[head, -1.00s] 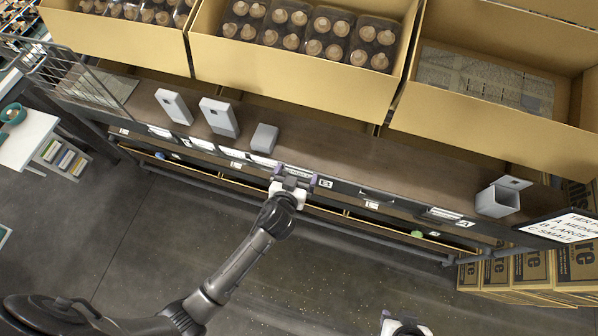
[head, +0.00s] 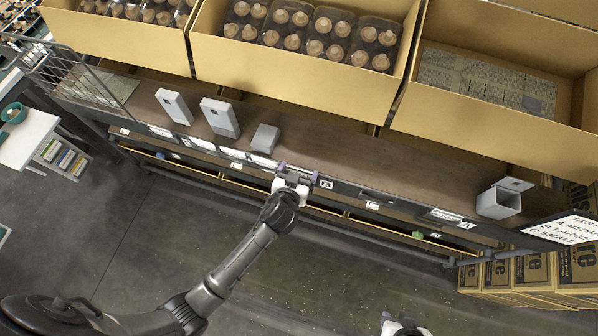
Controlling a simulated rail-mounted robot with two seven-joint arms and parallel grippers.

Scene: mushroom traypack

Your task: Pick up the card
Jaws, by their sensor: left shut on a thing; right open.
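My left gripper (head: 298,171) is at the front edge of the brown shelf (head: 420,170), near the middle of the view. It is shut on a thin pale card, which is mostly hidden between the fingers. The gripper is just left of the small label marked B (head: 325,183). Other white cards sit along the shelf edge, such as one to the left (head: 202,144) and one to the right (head: 445,214). My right gripper (head: 406,329) shows only partly at the bottom edge and is open. Nothing is seen between its fingers.
Three cardboard boxes stand behind the shelf; the middle one (head: 300,75) holds packs of brown mushrooms. Grey holders (head: 219,117) stand on the shelf left of my gripper, and an open grey box (head: 498,203) is at the right. The floor in front is clear.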

